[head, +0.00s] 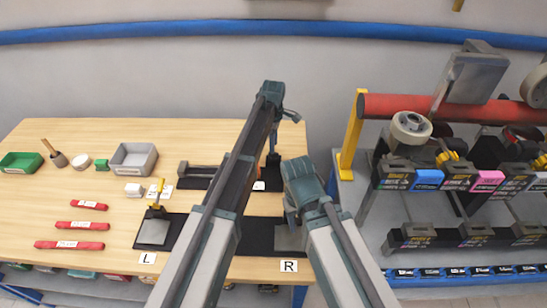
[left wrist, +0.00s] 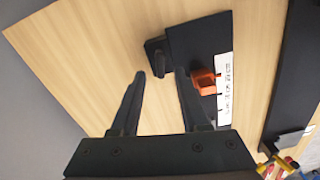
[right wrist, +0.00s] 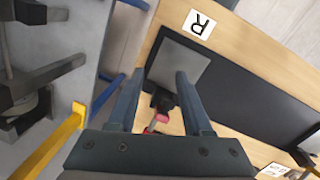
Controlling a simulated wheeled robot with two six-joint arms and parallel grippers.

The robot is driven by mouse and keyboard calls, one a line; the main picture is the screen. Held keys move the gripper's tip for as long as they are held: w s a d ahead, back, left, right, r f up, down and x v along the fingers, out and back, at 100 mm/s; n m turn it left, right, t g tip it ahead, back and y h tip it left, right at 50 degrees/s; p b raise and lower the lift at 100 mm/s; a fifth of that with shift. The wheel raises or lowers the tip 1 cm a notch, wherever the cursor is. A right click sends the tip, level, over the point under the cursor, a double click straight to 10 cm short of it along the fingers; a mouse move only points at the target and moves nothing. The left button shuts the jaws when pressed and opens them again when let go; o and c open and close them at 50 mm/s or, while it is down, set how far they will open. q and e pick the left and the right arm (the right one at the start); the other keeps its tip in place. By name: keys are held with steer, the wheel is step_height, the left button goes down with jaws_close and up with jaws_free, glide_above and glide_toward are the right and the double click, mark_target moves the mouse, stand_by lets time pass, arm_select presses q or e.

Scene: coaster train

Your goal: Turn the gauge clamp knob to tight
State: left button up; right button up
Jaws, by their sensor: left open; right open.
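The gauge is a black block (left wrist: 200,45) with a white scale strip (left wrist: 224,90) and an orange clamp piece (left wrist: 205,82) in the left wrist view. A dark knob-like piece (left wrist: 156,50) sticks out at its left side. My left gripper (left wrist: 159,73) is open, with its fingertips close to this piece; I cannot tell whether they touch it. In the head view my left gripper (head: 273,158) is over the back right of the table, and my arm hides part of the gauge. My right gripper (right wrist: 159,75) is open above a grey plate (right wrist: 180,62) and a small black-and-red toggle (right wrist: 161,108).
The long black fixture (head: 180,228) has a yellow-handled toggle (head: 157,193) at its left end. Red rolls (head: 70,245), a grey bin (head: 134,158) and a green tray (head: 20,162) lie left. A yellow post (head: 351,135) and rack stand right.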

arm_select(q)
steer(key=shift+f+b, duration=1.35)
steer(key=shift+f, duration=0.55)
arm_select(e)
steer(key=shift+f, duration=1.9)
arm_select(q)
jaws_close()
